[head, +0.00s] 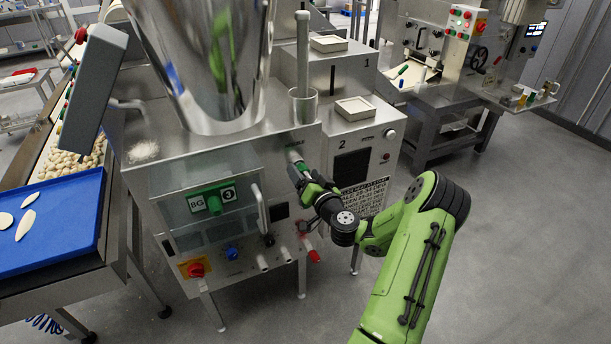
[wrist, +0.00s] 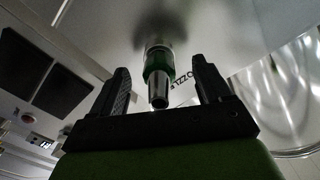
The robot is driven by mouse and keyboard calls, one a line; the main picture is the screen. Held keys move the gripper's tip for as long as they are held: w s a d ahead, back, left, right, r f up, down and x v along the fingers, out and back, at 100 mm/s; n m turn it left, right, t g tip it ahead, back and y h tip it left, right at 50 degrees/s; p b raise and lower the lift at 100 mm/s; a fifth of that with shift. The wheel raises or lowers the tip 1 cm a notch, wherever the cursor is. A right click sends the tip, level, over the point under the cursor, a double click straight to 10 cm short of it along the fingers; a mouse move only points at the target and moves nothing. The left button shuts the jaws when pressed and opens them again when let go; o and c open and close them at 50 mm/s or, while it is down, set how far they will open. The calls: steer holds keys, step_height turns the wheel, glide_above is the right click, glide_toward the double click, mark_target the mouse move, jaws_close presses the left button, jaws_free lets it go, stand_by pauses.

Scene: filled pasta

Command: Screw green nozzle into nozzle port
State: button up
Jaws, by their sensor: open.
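The green nozzle (wrist: 158,68) shows in the wrist view as a green collar with a metal tip pointing toward my gripper. Its upper end meets a metal fitting, the nozzle port (wrist: 160,30), on the machine's steel face. In the head view the nozzle (head: 301,166) sits below the port (head: 294,154), partly hidden by my gripper. My gripper (head: 301,176) is at the nozzle; in the wrist view its two dark fingers (wrist: 158,88) stand apart on either side of the nozzle, with gaps. I cannot tell how deep the nozzle is seated.
A door handle (head: 262,213) stands out left of my gripper. Red, blue and metal fittings (head: 314,256) project below it. A dark panel and a warning label (head: 365,198) are to the right. A blue tray (head: 60,262) is at left; the floor at right is clear.

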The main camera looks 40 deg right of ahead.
steer(key=b+v, duration=0.6)
steer(key=shift+s, duration=0.3)
steer(key=shift+f, duration=0.1)
